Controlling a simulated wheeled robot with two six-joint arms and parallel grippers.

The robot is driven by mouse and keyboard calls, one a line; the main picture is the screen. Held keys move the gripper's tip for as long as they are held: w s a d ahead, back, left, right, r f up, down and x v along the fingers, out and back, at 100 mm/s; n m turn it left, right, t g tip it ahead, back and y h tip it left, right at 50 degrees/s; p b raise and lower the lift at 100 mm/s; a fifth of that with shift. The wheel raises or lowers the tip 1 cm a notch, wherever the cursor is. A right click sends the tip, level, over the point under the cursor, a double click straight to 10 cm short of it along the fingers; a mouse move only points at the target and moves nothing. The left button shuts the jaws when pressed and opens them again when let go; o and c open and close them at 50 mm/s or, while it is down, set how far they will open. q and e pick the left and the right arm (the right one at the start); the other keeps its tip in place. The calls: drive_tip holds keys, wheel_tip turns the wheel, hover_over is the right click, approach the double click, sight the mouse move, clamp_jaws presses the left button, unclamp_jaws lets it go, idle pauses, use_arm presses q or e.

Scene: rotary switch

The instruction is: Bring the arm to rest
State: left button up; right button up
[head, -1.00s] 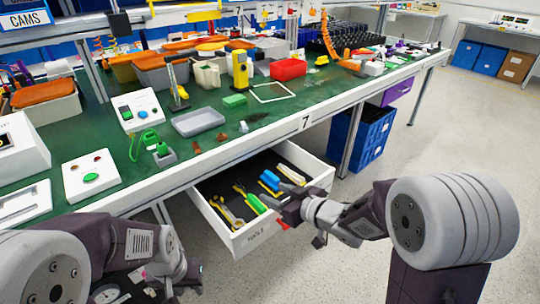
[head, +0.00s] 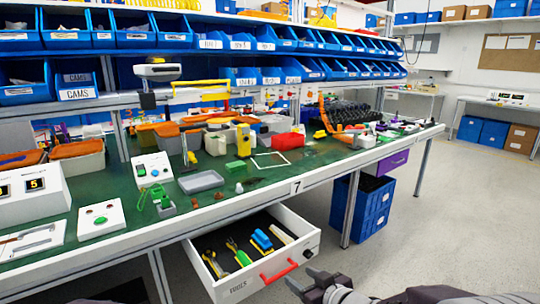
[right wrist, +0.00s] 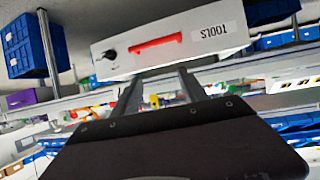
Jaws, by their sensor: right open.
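My right gripper (head: 318,285) is open and empty at the bottom edge of the head view, in front of and to the right of the drawer. Its two fingers (right wrist: 162,85) also show spread apart in the right wrist view, pointing towards the drawer front. The white drawer (head: 304,240), labelled TOOLS, stands open under the bench, with a red handle (head: 279,272) and a dark knob (head: 314,251). In the right wrist view the drawer front (right wrist: 210,42) appears upside down, apart from the fingers. My left gripper is not seen.
The green bench (head: 225,213) holds panels with buttons, a grey tray (head: 201,181) and several bins. The drawer holds several coloured tools (head: 262,239). Blue crates (head: 365,208) stand under the bench. The floor (head: 440,220) at the right is clear.

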drive_tip(key=s+d+f+m+g+h, duration=0.1)
drive_tip(key=s+d+f+m+h, duration=0.1)
drive_tip(key=d+f+m+h, duration=0.3)
drive_tip(key=s+d+f+g, duration=0.2)
drive_tip(key=s+f+g, duration=0.25)
drive_tip(key=s, duration=0.45)
drive_tip(key=s+d+f+g, duration=0.3)
drive_tip(key=s+g, duration=0.2)
drive_tip(key=s, duration=0.4)
wheel_tip(320, 180, up, 32)
drive_tip(key=p, duration=3.1)
drive_tip(key=shift+w+a+f+m+h+p, duration=0.2)
drive_tip(key=shift+w+f+m+h+p, duration=0.1)
drive_tip(key=shift+h+p, duration=0.1)
